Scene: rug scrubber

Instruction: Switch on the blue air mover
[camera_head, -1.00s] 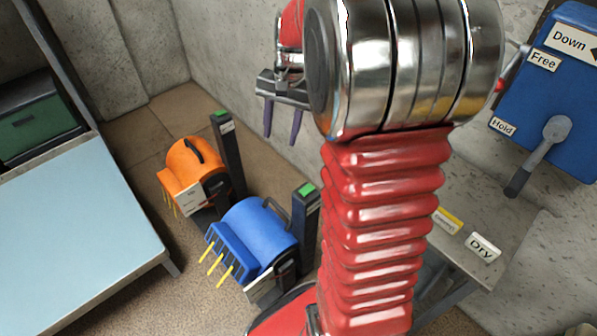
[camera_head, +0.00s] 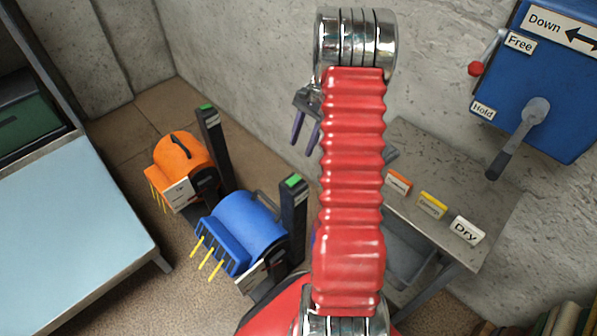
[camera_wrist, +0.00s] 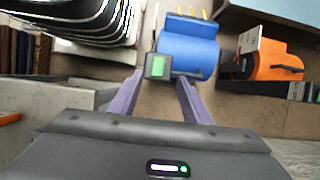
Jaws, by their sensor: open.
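The blue air mover (camera_head: 240,222) stands on the floor left of my arm, with yellow prongs at its front. A dark post (camera_head: 294,208) with a green top (camera_head: 293,181) rises beside it. In the wrist view the blue air mover (camera_wrist: 187,48) lies beyond my fingers, and the green top (camera_wrist: 158,66) shows between and just beyond the fingertips. My gripper (camera_head: 304,144) is open and empty, its purple fingers (camera_wrist: 158,82) spread. In the head view it hangs above and slightly right of the post. Its height above the green top is unclear.
An orange air mover (camera_head: 182,160) with its own green-topped post (camera_head: 209,133) stands behind the blue one. A pale blue table (camera_head: 70,230) is at left. A grey bench (camera_head: 450,190) with labelled blocks is at right, below a blue wall panel (camera_head: 540,85) with levers.

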